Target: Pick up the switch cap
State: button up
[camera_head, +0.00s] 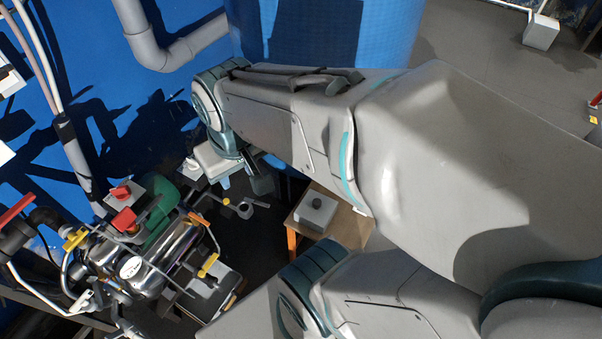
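I cannot say for sure which thing is the switch cap. A small light grey box with a dark round knob (316,207) on top sits on a wooden stool (357,225), below my forearm. Two grey boxes with red switch tops, an upper one (121,193) and a lower one (125,219), sit by the metal machine at left. My gripper (262,178) seems to be the dark part below my wrist, left of the stool and apart from the grey box. My arm hides much of it, and its fingers cannot be made out.
A shiny metal cylinder (172,255) with pipes and coloured valve handles fills the lower left. A blue wall (100,60) with a thick grey pipe (153,50) stands behind. My arm covers the centre and right. Open grey floor (480,45) shows at upper right.

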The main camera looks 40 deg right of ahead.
aim_at(316, 211)
jog(key=k, duration=0.2)
jog(key=z, duration=2.75)
jog(key=k, duration=0.95)
jog(key=u, duration=1.1)
jog(key=i, duration=1)
